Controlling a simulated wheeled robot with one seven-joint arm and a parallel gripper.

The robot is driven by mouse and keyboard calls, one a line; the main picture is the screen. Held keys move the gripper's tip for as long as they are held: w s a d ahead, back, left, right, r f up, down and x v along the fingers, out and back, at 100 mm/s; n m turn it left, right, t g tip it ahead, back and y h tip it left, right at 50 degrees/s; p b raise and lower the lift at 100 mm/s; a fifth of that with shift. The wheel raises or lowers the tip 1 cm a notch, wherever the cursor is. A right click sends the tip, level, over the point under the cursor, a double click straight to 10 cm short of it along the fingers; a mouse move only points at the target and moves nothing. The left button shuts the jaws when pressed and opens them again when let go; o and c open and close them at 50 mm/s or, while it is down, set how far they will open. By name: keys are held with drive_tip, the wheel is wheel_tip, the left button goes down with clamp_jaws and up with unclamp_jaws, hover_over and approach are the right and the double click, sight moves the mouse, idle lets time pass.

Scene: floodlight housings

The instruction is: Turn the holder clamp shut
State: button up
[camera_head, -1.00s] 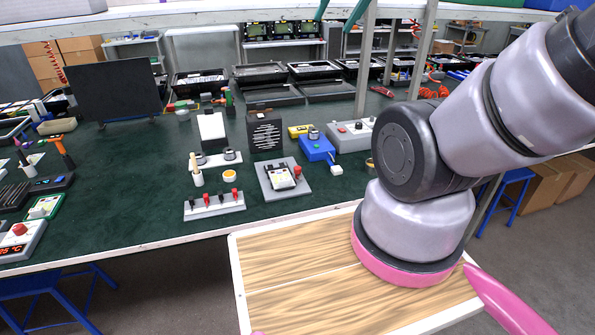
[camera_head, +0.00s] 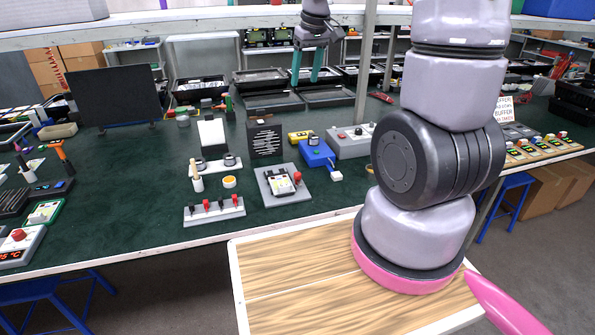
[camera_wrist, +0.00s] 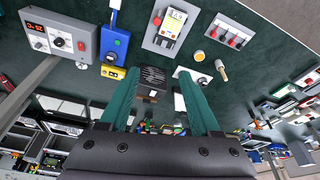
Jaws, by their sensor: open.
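A grey plate holder (camera_head: 271,190) with a device in it lies near the front edge of the green bench. The holder clamp's red handle (camera_head: 297,178) is at the plate's right side. In the wrist view the holder (camera_wrist: 149,42) is at the top, with the red handle (camera_wrist: 157,20) left of the device (camera_wrist: 173,24). Whether the clamp is shut cannot be told. My gripper (camera_head: 306,80) hangs high over the back of the bench, its teal fingers apart and empty. In the wrist view the open fingers (camera_wrist: 159,76) are well away from the holder.
A blue box (camera_head: 317,154) and a grey control box (camera_head: 350,141) stand right of the holder. A black slotted block (camera_head: 265,139) stands behind it. A panel with red levers (camera_head: 214,210) lies to its left. Shelf posts (camera_head: 366,65) rise behind. Bare green bench shows around the holder.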

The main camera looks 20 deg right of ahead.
drive_tip(key=w+f+n+g, duration=0.25)
drive_tip(key=w+f, duration=0.25)
drive_tip(key=f, duration=0.8)
drive_tip(key=n, duration=0.3)
approach(298, 173)
drive_tip(key=shift+h, duration=0.4)
drive_tip(key=f, duration=0.5)
drive_tip(key=a+f, duration=0.1)
drive_tip(key=f, duration=0.2)
drive_tip(key=shift+w+f, duration=0.1)
drive_tip(key=shift+f, duration=0.15)
drive_tip(key=shift+c, duration=0.3)
clamp_jaws()
